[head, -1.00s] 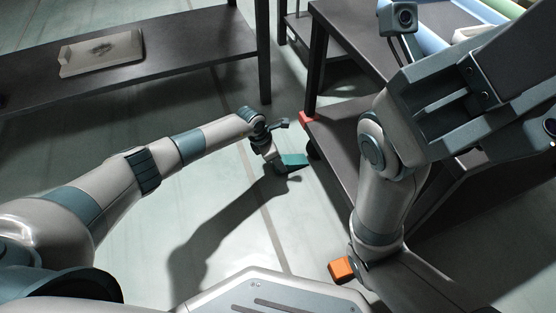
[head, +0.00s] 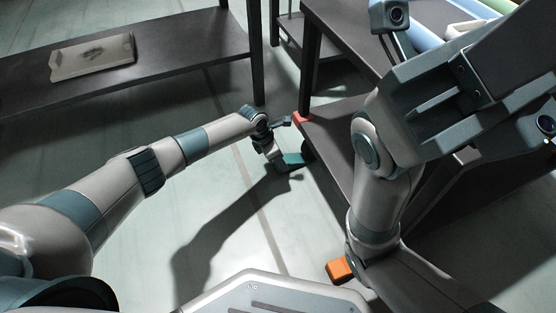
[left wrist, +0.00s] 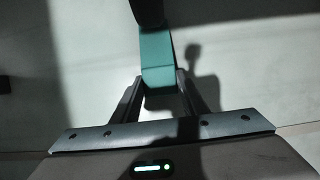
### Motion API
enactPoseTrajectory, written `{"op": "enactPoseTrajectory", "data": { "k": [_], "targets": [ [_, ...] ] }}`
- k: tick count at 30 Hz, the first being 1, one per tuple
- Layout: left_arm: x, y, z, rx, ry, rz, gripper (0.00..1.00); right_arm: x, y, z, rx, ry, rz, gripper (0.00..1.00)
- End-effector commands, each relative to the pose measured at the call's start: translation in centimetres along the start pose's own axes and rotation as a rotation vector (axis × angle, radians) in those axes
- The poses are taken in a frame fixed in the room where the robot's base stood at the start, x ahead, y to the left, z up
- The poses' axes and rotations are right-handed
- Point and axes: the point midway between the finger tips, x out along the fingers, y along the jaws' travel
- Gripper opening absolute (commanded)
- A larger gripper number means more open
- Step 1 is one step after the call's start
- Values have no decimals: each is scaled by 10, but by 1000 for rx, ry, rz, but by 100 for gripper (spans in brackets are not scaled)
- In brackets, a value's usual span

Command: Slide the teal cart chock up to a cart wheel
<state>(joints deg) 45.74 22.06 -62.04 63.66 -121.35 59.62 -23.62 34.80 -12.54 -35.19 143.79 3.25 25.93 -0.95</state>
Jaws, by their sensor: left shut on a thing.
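The teal cart chock (head: 293,159) lies on the floor just left of the cart. My left gripper (head: 281,163) is shut on its near end; the left wrist view shows the chock (left wrist: 157,62) between my two fingers (left wrist: 158,96). A dark cart wheel (head: 307,151) stands under the cart's corner, close to the chock's far end. A dark shape, likely that wheel (left wrist: 148,12), meets or overlaps the chock's far end in the left wrist view; I cannot tell whether they touch. My right arm's big grey end (head: 470,100) fills the upper right; its fingertips are not clear.
The dark cart (head: 335,125) has a red corner piece (head: 300,117) and colored rolls (head: 440,12) on top. A dark table (head: 190,62) with a pale tray (head: 92,58) stands at the upper left. An orange block (head: 339,270) sits by my right arm. Floor left of the chock is clear.

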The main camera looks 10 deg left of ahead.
Motion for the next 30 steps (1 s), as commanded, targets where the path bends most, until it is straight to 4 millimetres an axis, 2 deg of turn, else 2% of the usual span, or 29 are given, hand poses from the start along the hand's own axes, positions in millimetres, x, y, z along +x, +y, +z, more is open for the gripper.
{"op": "enactPoseTrajectory", "data": {
  "k": [5,6,9,30],
  "targets": [
    [2,0,4,0,-1,0,13,-3,-1,-1,0,1,0,31],
    [2,0,5,0,-1,0,42,-2,-1,-1,0,1,0,31],
    [2,0,5,0,-1,0,61,-2,0,-1,0,1,0,31],
    [2,0,4,0,0,0,61,-2,0,-1,1,0,0,31]
  ]
}}
